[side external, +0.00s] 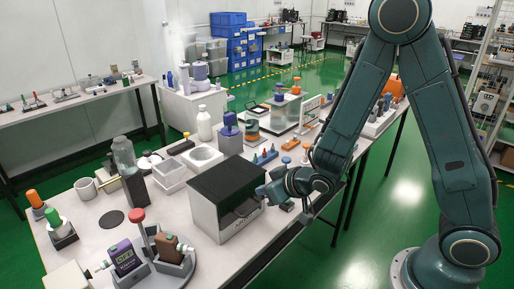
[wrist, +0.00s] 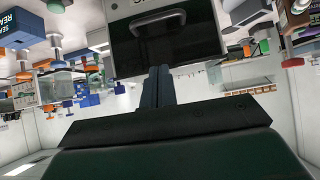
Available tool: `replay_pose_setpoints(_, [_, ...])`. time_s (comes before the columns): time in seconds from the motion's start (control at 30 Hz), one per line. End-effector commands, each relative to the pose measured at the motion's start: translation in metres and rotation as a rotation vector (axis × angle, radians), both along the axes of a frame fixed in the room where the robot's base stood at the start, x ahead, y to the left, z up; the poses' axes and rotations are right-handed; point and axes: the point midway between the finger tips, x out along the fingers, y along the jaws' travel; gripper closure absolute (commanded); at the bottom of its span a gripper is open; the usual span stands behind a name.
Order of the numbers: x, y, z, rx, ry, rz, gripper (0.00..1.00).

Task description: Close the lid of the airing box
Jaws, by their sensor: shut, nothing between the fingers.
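The airing box (side external: 210,222) stands on the near part of the bench in the side view, a pale box with a black lid (side external: 225,180) over its top. In the wrist view, which looks upside down, the black lid panel (wrist: 185,42) carries a grey handle (wrist: 158,20) close to the pale labelled edge. I cannot tell whether a gap is left under the lid. My gripper (side external: 265,193) is at the right side of the box in the side view. In the wrist view its fingers (wrist: 159,78) are together and empty, pointing at the lid panel; contact is unclear.
A grey holder (side external: 172,267) with bottles and a red-topped post stands left of the box. Small blue-topped pieces (side external: 266,155) stand near my wrist. The bench's front edge runs close by.

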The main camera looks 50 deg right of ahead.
Motion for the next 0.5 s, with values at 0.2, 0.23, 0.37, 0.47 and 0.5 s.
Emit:
replay_pose_setpoints(0.2, [0.001,0.000,0.022,0.001,-0.004,0.000,1.00])
replay_pose_setpoints(0.23, [0.000,0.000,0.025,0.001,-0.004,0.000,1.00])
replay_pose_setpoints(0.37, [0.000,0.000,0.037,0.001,-0.004,0.001,1.00])
replay_pose_setpoints(0.47, [0.001,0.000,0.047,0.001,-0.004,0.001,1.00])
replay_pose_setpoints(0.5, [0.001,0.000,0.051,0.001,-0.005,0.000,1.00])
